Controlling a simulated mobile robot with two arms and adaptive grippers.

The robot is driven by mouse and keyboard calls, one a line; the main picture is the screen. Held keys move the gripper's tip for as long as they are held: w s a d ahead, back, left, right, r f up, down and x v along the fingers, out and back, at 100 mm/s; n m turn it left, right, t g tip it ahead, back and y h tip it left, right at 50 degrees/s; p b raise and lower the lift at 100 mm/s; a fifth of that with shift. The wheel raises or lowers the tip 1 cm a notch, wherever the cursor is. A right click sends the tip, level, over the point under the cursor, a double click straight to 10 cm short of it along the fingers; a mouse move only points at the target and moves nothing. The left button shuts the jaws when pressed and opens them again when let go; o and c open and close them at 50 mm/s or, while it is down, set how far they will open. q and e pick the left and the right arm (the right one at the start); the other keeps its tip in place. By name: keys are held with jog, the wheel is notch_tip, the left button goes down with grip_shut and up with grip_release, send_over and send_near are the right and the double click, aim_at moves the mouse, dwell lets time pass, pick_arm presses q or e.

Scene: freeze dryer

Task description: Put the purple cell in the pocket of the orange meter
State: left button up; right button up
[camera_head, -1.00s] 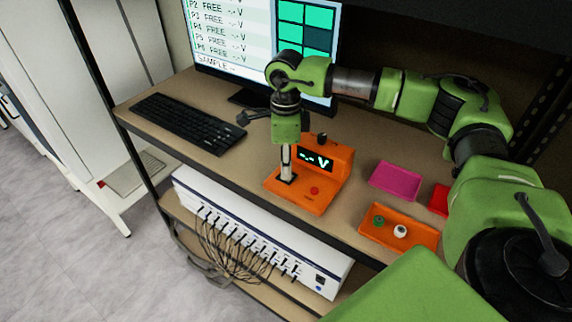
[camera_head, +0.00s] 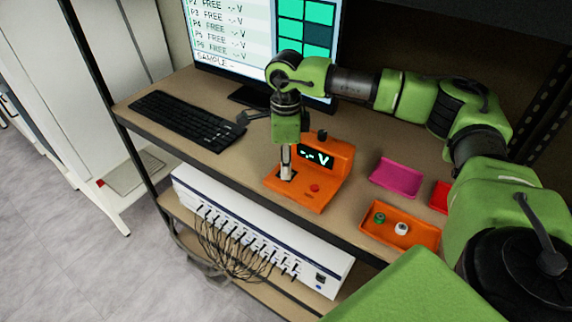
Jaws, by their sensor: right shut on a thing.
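The orange meter (camera_head: 318,176) stands on the shelf, with a small display reading "-.- V" and a red button. My right gripper (camera_head: 286,172) points straight down over the dark pocket (camera_head: 291,179) at the left of the meter's base. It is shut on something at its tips. The purple cell cannot be made out; the fingers and the pocket hide whatever is held. I cannot tell whether it touches the pocket's floor. My left gripper is not in view.
An orange tray (camera_head: 418,238) holds a green cell (camera_head: 379,218) and a white cell (camera_head: 402,229). A magenta tray (camera_head: 396,177) and a red tray (camera_head: 440,196) lie nearby. A keyboard (camera_head: 186,121) and a monitor (camera_head: 230,42) stand to the left and behind. A wired instrument (camera_head: 270,235) sits below.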

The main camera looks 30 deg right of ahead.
jog(key=shift+f, duration=0.1)
dwell(0.4)
jog(key=o, duration=1)
